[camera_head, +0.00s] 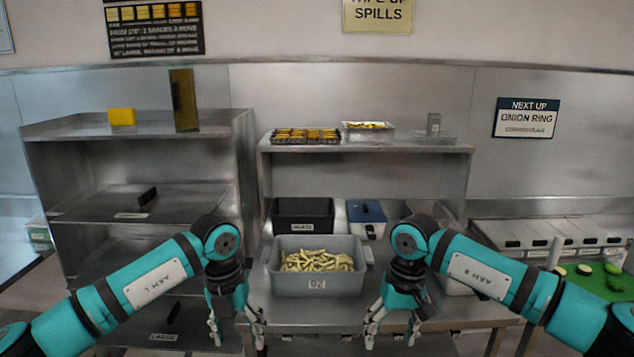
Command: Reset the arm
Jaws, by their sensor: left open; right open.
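My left gripper (238,328) hangs fingers down at the front left of the steel table, with its fingers apart and nothing between them. My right gripper (392,326) hangs fingers down at the front right of the table, also open and empty. Both arms come in from the lower corners, bend at the elbow and hang on either side of a grey bin (318,286). The bin holds many pale cut strips (316,261). Neither gripper is seen touching the bin.
The steel table (300,315) has a black bin (303,213) and a blue-lidded box (366,215) behind. An upper shelf (370,147) holds trays. A shelf rack (140,131) stands left. A green board (602,280) with vegetable pieces lies right.

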